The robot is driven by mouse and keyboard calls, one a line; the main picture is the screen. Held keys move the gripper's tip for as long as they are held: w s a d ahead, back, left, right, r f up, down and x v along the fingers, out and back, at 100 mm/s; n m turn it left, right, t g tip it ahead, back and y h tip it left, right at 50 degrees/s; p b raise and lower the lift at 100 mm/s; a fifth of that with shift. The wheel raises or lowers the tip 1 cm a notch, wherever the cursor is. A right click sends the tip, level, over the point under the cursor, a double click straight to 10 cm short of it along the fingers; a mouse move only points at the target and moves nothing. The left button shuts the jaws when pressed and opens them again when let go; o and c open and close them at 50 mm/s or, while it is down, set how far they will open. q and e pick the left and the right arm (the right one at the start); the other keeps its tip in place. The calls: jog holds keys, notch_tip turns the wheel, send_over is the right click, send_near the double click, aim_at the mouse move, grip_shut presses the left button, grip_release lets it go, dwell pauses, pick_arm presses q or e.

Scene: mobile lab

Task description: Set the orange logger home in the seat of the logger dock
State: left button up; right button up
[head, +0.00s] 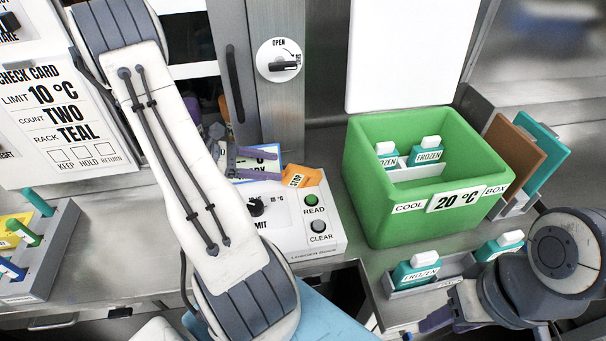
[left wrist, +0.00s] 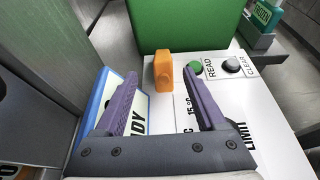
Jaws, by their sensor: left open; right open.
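In the left wrist view the logger (left wrist: 163,70) is upright, just beyond and between the fingertips. I cannot tell whether it sits in the seat. My left gripper (head: 277,165) is open around empty space, close to the logger; its fingers also show in the left wrist view (left wrist: 161,80). My right gripper (head: 424,327) is open and empty at the lower right, partly cut off.
A blue-edged READY card (left wrist: 101,100) stands beside the left finger. A green cool box (head: 388,215) with FROZEN bottles is right of the dock. A metal tray (head: 398,292) with more bottles lies in front. A tube rack (head: 50,262) stands at the far left.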

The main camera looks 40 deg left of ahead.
aim_at(302, 169)
pick_arm(q)
jog(key=x, duration=0.8)
jog(key=shift+w+d+f+p, duration=0.1)
jog(key=shift+d+p, duration=0.25)
jog(key=shift+p, duration=0.05)
grip_shut()
